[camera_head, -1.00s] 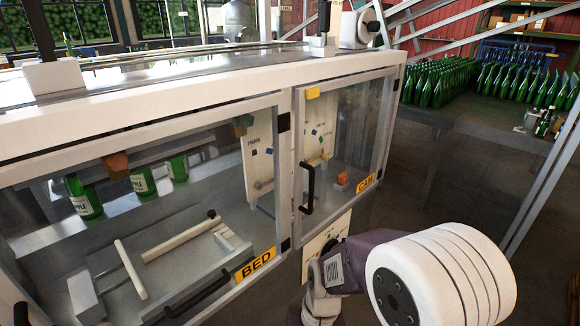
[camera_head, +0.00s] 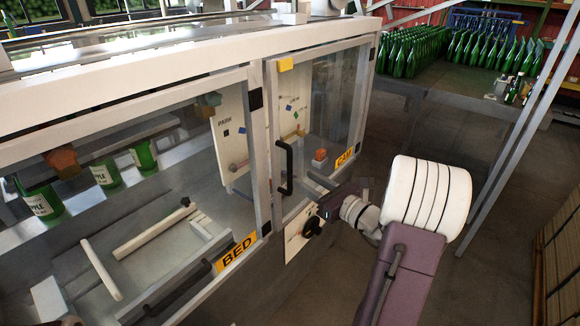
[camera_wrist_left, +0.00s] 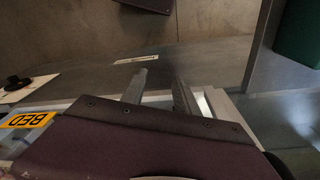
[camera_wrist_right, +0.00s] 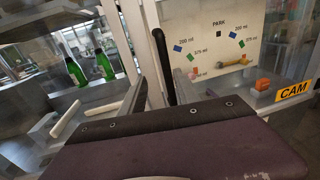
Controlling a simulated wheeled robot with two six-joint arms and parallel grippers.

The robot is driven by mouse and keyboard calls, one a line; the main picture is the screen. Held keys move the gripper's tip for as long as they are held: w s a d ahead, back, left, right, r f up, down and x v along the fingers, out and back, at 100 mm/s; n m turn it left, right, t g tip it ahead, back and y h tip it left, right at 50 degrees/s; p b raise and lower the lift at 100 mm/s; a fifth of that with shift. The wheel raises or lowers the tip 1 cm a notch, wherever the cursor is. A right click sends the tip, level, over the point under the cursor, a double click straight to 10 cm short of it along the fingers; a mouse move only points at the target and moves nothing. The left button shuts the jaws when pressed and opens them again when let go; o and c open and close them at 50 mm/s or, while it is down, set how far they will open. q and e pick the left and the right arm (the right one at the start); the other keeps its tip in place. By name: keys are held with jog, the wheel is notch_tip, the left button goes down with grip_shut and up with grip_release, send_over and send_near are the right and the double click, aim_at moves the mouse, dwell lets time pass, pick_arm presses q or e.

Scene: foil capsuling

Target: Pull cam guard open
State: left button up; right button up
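The cam guard (camera_head: 338,105) is a clear framed door with a yellow CAM label (camera_head: 344,157); it looks shut. Its black upright bar handle (camera_head: 284,168) is on the door's left side. My right gripper (camera_head: 308,186) is just right of the handle in the head view, fingers pointing at it. In the right wrist view the handle (camera_wrist_right: 162,62) appears between the two spread fingers (camera_wrist_right: 166,88); whether it is within their reach is unclear. My left gripper (camera_wrist_left: 160,88) is open and empty in its wrist view, near the BED label (camera_wrist_left: 27,120).
The bed guard with its BED label (camera_head: 236,252) adjoins on the left, green bottles (camera_head: 103,174) behind its glass. A panel with a black knob (camera_head: 312,228) is below the cam guard. Many green bottles (camera_head: 455,48) stand on a table at back right.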

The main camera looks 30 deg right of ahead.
aim_at(291, 166)
jog(key=shift+m+h, duration=0.3)
jog(key=w, duration=0.3)
jog(key=w+p, duration=0.1)
jog(key=w, duration=0.2)
jog(key=w+a, duration=0.1)
jog(key=w, duration=0.2)
jog(key=shift+r+p, duration=0.15)
jog(key=shift+p, duration=0.15)
grip_shut()
dwell(0.8)
